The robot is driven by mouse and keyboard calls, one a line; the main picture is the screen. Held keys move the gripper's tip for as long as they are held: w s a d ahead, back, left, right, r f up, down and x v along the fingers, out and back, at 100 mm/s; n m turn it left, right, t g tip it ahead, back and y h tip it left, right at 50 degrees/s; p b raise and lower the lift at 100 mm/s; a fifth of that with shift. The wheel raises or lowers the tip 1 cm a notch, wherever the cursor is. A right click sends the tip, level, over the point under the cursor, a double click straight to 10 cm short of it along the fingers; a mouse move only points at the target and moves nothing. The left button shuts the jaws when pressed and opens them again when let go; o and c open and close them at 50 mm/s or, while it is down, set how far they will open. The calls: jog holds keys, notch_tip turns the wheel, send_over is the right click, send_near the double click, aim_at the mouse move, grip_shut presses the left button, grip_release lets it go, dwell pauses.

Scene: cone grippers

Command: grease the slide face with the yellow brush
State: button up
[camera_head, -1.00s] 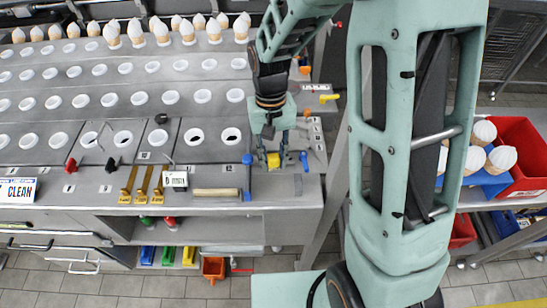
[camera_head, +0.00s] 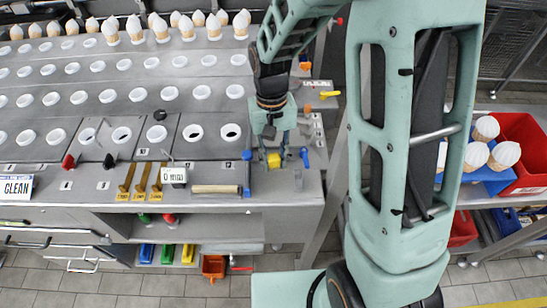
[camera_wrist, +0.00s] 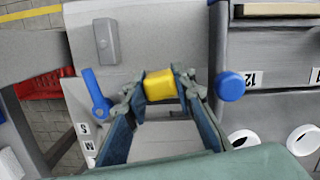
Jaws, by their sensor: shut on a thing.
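My gripper (camera_head: 275,153) has its fingers closed around a yellow block-like piece, likely the yellow brush (camera_head: 274,161). In the wrist view the yellow brush (camera_wrist: 160,86) sits between the two fingertips of my gripper (camera_wrist: 158,87). Its bristles do not show. The gripper hangs low over the grey metal worktop (camera_head: 245,199), near its right end. I cannot tell whether the brush touches the surface. No part is clearly marked as the slide face; a small raised grey block (camera_wrist: 106,41) stands on the pale plate beyond the brush.
A blue lever (camera_wrist: 96,96) is close left of the gripper and a blue knob (camera_wrist: 230,86) close right. A red bin (camera_head: 518,155) stands at right.

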aim_at(300, 167)
jog(key=shift+d+r, duration=0.1)
jog(key=shift+d, duration=1.65)
jog(key=shift+s+d, duration=0.1)
jog(key=shift+d, duration=1.55)
jog(key=shift+f, duration=0.2)
jog(key=shift+a+r, duration=0.2)
jog(key=shift+a, duration=3.3)
jog(key=shift+r+p, duration=2.25)
jog(key=shift+r, duration=0.75)
jog(key=shift+r, duration=0.15)
